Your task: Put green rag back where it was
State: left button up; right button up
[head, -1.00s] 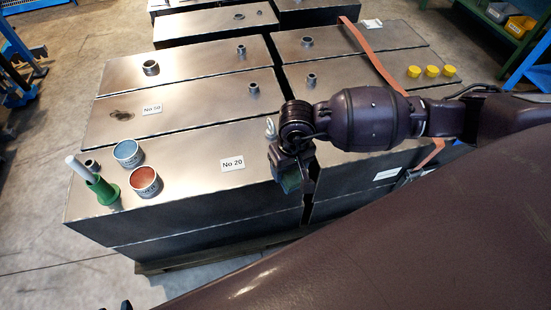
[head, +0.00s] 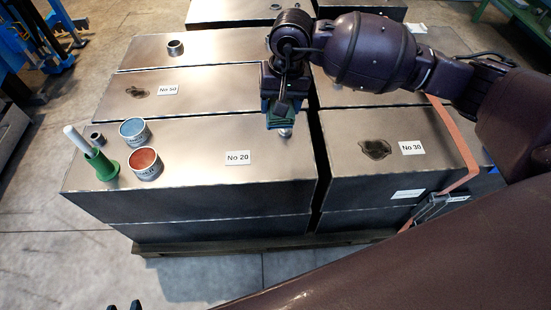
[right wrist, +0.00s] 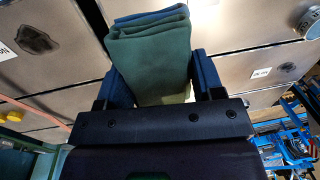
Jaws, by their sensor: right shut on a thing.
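The green rag (head: 271,116) is a folded cloth with a dark blue layer at its edge in the right wrist view (right wrist: 150,62). My right gripper (head: 284,104) is shut on it, with a finger at each side. It hangs over the right end of the tank marked No 20 (head: 200,172), by a metal filler neck (head: 286,131). I cannot tell whether the rag touches the tank or the neck. Two small dark tips at the bottom left edge of the head view may belong to my left gripper; its state is unclear.
On the No 20 tank's left end stand a blue-topped can (head: 134,131), a red-topped can (head: 145,164) and a green funnel-like piece with a white rod (head: 101,164). The tank marked No 30 (head: 385,160) has a dark stain. An orange strap (head: 459,140) runs down its right side.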

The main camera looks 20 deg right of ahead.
jog(key=shift+w+a+f, duration=0.1)
jog(key=shift+f, duration=0.2)
jog(key=b, duration=0.2)
send_over(277, 161)
jog(key=f, duration=1.2)
jog(key=shift+d+f, duration=0.25)
jog(key=shift+f, duration=0.75)
notch_tip(277, 161, down, 5)
jog(key=shift+r+b, duration=0.1)
jog(key=shift+b, duration=0.65)
jog(key=shift+f, duration=0.2)
pick_arm(q)
jog(key=f, duration=0.3)
jog(key=shift+s+a+f+g, duration=0.1)
jog(key=shift+s+f+g, duration=0.2)
pick_arm(e)
jog(key=shift+r, duration=0.1)
